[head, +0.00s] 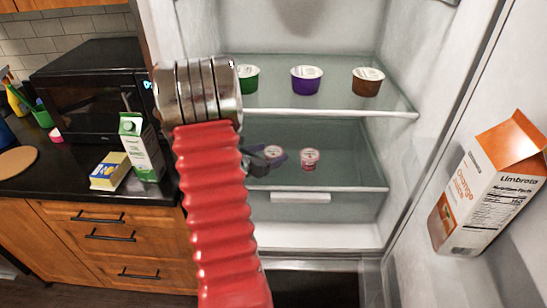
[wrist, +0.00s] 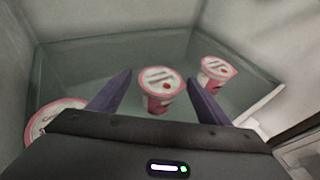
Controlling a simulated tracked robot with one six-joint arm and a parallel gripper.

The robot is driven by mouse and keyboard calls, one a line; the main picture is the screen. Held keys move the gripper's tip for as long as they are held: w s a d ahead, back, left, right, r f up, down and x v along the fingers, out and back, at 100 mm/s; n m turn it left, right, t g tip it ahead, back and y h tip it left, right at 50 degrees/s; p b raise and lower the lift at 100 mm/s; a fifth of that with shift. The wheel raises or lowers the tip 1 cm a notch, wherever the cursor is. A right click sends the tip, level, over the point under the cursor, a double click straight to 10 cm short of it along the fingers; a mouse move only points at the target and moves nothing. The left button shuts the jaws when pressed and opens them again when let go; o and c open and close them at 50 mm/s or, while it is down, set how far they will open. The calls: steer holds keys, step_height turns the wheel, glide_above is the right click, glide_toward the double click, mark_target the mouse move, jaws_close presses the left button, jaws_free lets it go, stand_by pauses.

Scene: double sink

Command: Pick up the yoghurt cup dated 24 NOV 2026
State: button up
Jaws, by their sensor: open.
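Several pink-and-white yoghurt cups stand on the lower glass shelf inside the open fridge. In the wrist view, one cup (wrist: 157,96) stands upright between the fingers of my gripper (wrist: 160,84), which is open and not closed on it. A second cup (wrist: 217,75) stands to the right, beyond the right finger. A third cup (wrist: 52,118) is at the lower left, partly hidden by the gripper body. In the head view, my gripper (head: 268,160) is at the lower shelf, with a cup (head: 309,159) to its right. No date is legible on the lids.
Green (head: 248,79), purple (head: 306,80) and brown (head: 367,82) cups stand on the upper shelf (head: 330,112), above my gripper. An orange juice carton (head: 480,195) is at the fridge door, right. A milk carton (head: 141,148) and microwave (head: 95,85) are on the left counter.

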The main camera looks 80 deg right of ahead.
steer(key=shift+c, duration=0.7)
steer(key=c, duration=1)
